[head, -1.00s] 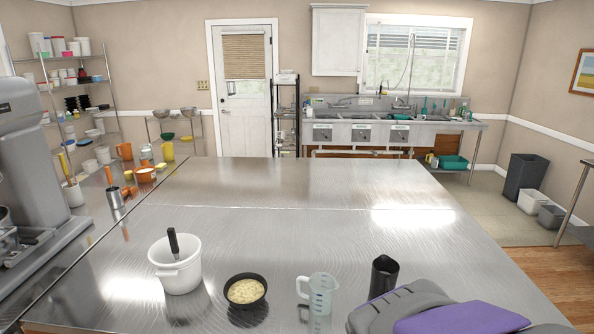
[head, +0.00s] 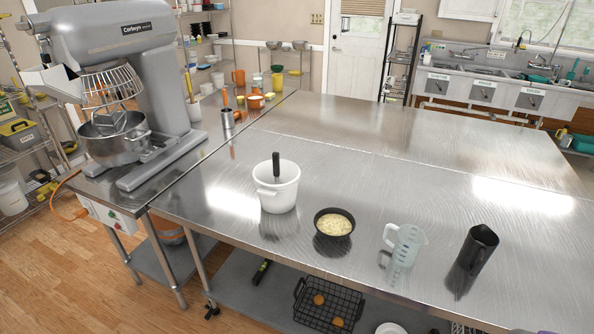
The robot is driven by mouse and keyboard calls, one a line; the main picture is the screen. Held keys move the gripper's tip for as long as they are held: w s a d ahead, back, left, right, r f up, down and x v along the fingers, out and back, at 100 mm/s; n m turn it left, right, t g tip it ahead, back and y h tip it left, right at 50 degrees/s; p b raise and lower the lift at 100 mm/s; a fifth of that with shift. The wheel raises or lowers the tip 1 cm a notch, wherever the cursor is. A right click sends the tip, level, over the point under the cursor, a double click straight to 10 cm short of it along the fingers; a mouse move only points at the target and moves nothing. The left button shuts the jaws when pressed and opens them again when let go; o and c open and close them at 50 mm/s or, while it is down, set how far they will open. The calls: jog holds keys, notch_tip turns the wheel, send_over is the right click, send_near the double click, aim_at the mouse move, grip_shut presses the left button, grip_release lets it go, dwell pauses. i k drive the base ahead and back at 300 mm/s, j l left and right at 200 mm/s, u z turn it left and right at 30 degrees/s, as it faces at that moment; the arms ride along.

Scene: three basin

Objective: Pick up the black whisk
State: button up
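A black handle, which looks like that of the whisk (head: 276,168), stands upright out of a white bucket (head: 276,196) on the steel table. Its lower part is hidden inside the bucket. The bucket stands near the table's front edge, left of a black bowl. My gripper is not in view.
The black bowl (head: 334,224) of pale food, a clear measuring jug (head: 404,246) and a black pitcher (head: 474,250) stand right of the bucket. A grey stand mixer (head: 112,90) is at the left. The table (head: 365,165) behind them is clear. Open wooden floor (head: 80,275) lies at front left.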

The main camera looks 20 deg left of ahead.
aim_at(276, 155)
jog(key=j+u, duration=0.1)
jog(key=u, duration=0.5)
jog(key=i+j+u, duration=0.45)
jog(key=i+u, duration=0.2)
jog(key=i, duration=0.15)
jog(key=i+u, duration=0.35)
jog(key=i+j, duration=0.1)
jog(key=i, duration=0.4)
